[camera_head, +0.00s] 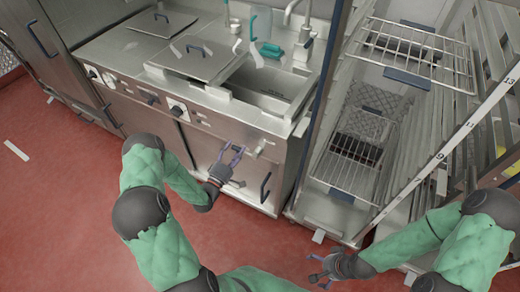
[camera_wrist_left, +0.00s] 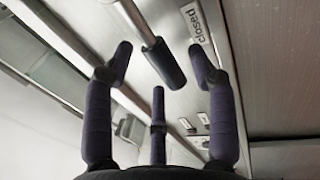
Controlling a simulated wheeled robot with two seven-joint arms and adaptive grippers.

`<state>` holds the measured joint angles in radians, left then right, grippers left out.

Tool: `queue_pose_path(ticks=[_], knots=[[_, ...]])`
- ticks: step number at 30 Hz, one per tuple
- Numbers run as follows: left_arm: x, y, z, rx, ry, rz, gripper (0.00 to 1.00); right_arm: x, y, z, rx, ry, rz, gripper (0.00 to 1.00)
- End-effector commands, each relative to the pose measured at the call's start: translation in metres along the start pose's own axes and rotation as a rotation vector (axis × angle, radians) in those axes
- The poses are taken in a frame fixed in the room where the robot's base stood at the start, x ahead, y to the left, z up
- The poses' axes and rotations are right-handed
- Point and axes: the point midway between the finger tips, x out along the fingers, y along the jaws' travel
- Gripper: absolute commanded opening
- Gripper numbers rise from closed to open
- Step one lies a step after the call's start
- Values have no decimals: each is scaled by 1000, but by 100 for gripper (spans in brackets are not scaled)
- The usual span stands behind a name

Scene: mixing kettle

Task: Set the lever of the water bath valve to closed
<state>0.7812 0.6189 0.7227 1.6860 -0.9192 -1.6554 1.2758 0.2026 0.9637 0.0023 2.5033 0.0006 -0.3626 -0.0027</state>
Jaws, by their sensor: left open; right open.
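The valve lever (camera_wrist_left: 165,62) shows in the left wrist view as a metal rod with a dark grip. It points from the upper left down towards my left gripper. A label reading "closed" (camera_wrist_left: 198,22) is on the metal panel to the right of the rod. My left gripper (camera_wrist_left: 158,68) is open, with fingers on both sides of the grip's end and no clear contact. In the head view my left gripper (camera_head: 232,154) is at the front of the steel counter, where the lever is hard to make out. My right gripper (camera_head: 326,271) is open and empty, low above the floor.
The steel counter (camera_head: 143,93) has knobs along its front, a sink basin (camera_head: 262,90) and lids (camera_head: 160,21) on top. A wire-shelf rack (camera_head: 415,48) stands to the right. The red floor (camera_head: 60,200) is open at the left.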

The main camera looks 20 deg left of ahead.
Motion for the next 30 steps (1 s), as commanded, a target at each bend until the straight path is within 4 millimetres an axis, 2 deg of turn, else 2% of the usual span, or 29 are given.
queue_pose_path(ticks=[15,30], knots=[[-52,0,-1,1,2,1,57,4,2,0,0,0,0,100],[-56,0,0,1,1,1,57,4,2,0,0,0,0,100]])
